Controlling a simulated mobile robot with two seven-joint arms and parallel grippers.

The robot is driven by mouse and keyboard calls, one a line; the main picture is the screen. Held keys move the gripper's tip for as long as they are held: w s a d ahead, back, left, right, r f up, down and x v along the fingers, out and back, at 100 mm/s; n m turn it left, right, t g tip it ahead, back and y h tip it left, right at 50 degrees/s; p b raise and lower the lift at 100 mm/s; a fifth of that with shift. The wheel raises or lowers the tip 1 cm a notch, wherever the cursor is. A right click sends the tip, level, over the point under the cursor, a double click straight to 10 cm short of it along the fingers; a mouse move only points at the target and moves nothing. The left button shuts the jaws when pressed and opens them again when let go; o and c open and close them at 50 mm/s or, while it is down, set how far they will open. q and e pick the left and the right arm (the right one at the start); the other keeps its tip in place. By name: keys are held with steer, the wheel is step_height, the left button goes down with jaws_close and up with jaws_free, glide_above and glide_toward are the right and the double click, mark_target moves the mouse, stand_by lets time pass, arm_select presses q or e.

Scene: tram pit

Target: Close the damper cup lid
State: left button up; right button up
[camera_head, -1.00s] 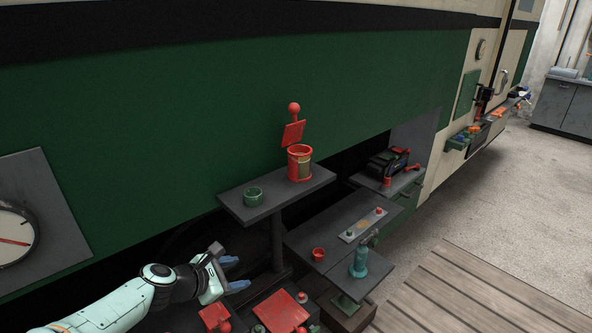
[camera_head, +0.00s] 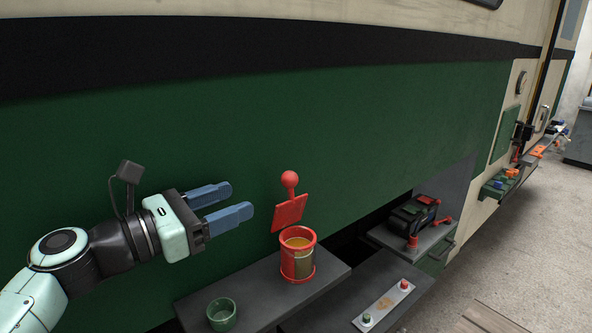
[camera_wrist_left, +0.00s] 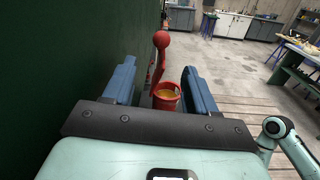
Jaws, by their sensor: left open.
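The red damper cup (camera_head: 298,262) stands upright on a grey shelf (camera_head: 328,281), with amber contents showing at its open top. Its red square lid (camera_head: 289,213) is raised and tilted up behind the cup, with a red ball knob (camera_head: 290,179) on top. My left gripper (camera_head: 242,201) is open and empty, to the left of the lid and above the shelf, pointing right. In the left wrist view the cup (camera_wrist_left: 166,98) and the knob (camera_wrist_left: 161,40) appear between the two blue fingers, farther ahead. My right gripper is not in view.
A small green cup (camera_head: 221,313) stands on the shelf, left of the red cup. The green tram wall (camera_head: 150,120) rises close behind.

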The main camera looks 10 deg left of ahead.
mark_target(290, 180)
arm_select(q)
steer(key=p+x, duration=0.2)
steer(key=x, duration=1)
steer(key=shift+w+d+p, duration=0.2)
steer(key=shift+d+p, duration=0.05)
steer(key=shift+p, duration=0.1)
jaws_close()
